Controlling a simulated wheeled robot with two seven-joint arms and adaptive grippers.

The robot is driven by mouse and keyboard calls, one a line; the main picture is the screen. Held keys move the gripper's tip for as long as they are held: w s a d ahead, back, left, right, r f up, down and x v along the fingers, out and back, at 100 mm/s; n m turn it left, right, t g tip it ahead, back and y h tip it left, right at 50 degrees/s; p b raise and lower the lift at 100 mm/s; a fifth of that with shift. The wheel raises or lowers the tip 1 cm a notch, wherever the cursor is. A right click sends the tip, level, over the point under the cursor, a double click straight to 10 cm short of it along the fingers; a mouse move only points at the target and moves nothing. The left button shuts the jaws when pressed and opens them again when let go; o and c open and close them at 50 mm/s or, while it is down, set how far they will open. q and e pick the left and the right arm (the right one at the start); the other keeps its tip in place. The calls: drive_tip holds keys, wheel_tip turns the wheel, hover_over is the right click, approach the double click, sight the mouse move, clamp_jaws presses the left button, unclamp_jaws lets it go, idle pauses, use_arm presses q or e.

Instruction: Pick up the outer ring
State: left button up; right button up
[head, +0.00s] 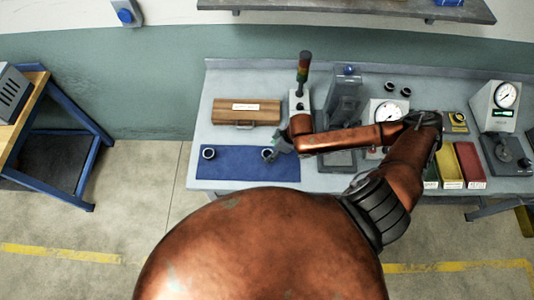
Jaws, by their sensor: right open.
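A blue mat (238,164) lies on the left part of the grey workbench. One small dark-rimmed ring (208,152) lies at the mat's left end. A second ring (267,154) lies near its right end. I cannot tell which of them is the outer ring. My right gripper (277,150) is open, low beside the right-hand ring, and partly covers it. Whether they touch is too small to tell. Two more dark rings, one left (390,86) and one right (406,91), sit at the bench's back. My left gripper is not in view.
A wooden box (246,112) lies behind the mat. Dial gauges (507,95) and red (470,162) and yellow bins stand right. The mat's middle is clear.

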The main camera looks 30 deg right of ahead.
sight(266, 156)
drive_tip(key=x, duration=0.2)
drive_tip(key=shift+f, duration=0.4)
drive_tip(key=shift+w+a+f, duration=0.1)
drive_tip(key=shift+w+f, duration=0.05)
drive_tip(key=shift+f, duration=0.4)
drive_tip(key=c, duration=1.2)
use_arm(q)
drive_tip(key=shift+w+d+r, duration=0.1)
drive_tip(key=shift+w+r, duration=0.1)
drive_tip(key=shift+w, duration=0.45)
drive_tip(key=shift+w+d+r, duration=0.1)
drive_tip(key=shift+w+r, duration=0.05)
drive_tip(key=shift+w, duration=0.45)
use_arm(e)
drive_tip(key=shift+r, duration=0.1)
drive_tip(key=shift+c, duration=0.6)
